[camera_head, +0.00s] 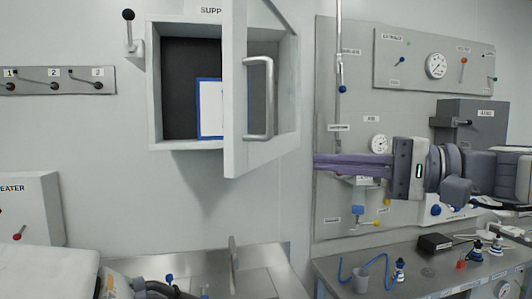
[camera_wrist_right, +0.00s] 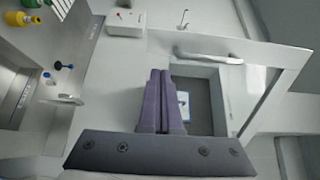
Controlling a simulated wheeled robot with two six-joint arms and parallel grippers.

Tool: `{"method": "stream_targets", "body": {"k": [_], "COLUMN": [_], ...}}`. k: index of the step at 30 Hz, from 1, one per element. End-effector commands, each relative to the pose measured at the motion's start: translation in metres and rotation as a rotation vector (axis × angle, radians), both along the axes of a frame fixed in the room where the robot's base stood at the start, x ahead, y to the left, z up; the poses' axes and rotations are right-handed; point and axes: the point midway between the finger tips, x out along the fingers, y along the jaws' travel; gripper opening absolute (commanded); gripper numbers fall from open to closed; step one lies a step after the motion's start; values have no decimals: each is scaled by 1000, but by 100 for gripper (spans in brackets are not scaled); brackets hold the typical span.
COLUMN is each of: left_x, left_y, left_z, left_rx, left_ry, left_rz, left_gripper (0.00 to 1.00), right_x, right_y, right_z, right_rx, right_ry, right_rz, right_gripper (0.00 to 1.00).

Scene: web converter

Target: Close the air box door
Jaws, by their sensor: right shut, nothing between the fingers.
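A white wall cabinet (camera_head: 155,100) stands open in the head view, with a dark inside and a blue-edged sheet (camera_head: 209,108). Its label is partly hidden and reads "SUPP". Its door (camera_head: 234,95) swings out towards me on the right side and carries a grey bar handle (camera_head: 270,100). In the right wrist view the handle (camera_wrist_right: 208,54) and the sheet (camera_wrist_right: 183,106) also show. My right gripper (camera_head: 316,161) is shut and empty, its purple fingers pointing left, right of the door in the head view and apart from the handle. My left gripper is not in view.
A grey box (camera_head: 470,118) with a small label that I cannot read surely is on the right panel (camera_head: 350,60), among gauges and valves. A sink counter (camera_head: 255,280) lies under the cabinet.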

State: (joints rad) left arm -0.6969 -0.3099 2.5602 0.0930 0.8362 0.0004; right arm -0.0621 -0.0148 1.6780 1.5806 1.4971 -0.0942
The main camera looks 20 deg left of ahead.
Motion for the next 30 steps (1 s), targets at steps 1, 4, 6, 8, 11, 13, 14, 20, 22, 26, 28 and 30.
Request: {"method": "stream_targets", "body": {"k": [1, 4, 6, 8, 11, 13, 14, 20, 22, 26, 28, 30], "left_x": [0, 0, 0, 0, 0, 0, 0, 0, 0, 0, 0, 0], "left_y": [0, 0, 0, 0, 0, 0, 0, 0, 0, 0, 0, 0], "left_z": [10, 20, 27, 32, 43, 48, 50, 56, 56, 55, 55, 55], "left_rx": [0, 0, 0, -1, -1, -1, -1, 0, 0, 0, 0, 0], "left_ry": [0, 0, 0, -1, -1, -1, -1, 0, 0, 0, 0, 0], "left_rz": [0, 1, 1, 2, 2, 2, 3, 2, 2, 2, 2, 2], "left_gripper": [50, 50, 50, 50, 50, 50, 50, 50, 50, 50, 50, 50], "right_x": [-1, -1, -1, -1, 0, 0, 0, 1, 1, 1, 1, 1], "right_y": [13, 35, 51, 63, 81, 91, 95, 109, 110, 110, 110, 110], "right_z": [5, 5, 4, 5, 4, 4, 3, 1, 0, -1, -1, -1], "right_rx": [0, -1, -3, -2, -3, -3, -3, -2, -2, -2, -2, -2], "right_ry": [3, 4, 5, 5, 6, 5, 5, 2, 1, 1, 1, 1], "right_rz": [7, 7, 8, 7, 6, 4, 4, 0, -1, -1, -1, -1], "right_gripper": [0, 0, 0, 0, 0, 0, 0, 0, 0, 0, 0, 0]}}
